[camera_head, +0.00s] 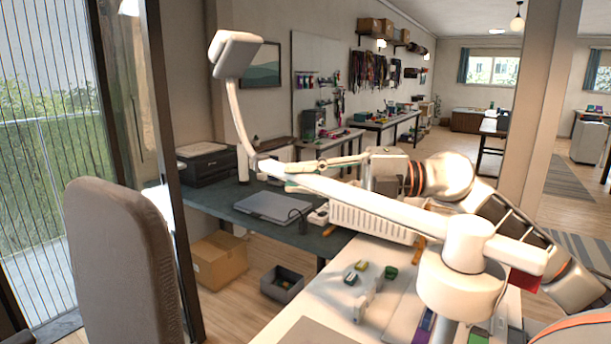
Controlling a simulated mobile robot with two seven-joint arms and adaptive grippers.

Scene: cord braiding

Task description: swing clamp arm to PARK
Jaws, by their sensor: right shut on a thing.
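The clamp arm (362,199) is a long white bar. It runs from a thick round pivot (461,285) at the lower right up and left across the view. A white upright with a tilted, blocky head (236,54) rises at its far left end. My right gripper (382,168) comes in from the right behind the bar, beyond the pivot. It is shut on the clamp arm, though its fingertips and the contact are largely hidden. No PARK marking is readable. My left gripper is not in view.
A white worktable (330,290) below holds small green blocks (357,270) and a white ribbed basket (372,222). A dark desk (245,215) with a closed laptop (275,207) and printer (206,162) stands behind. A grey chair (118,265) stands at left.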

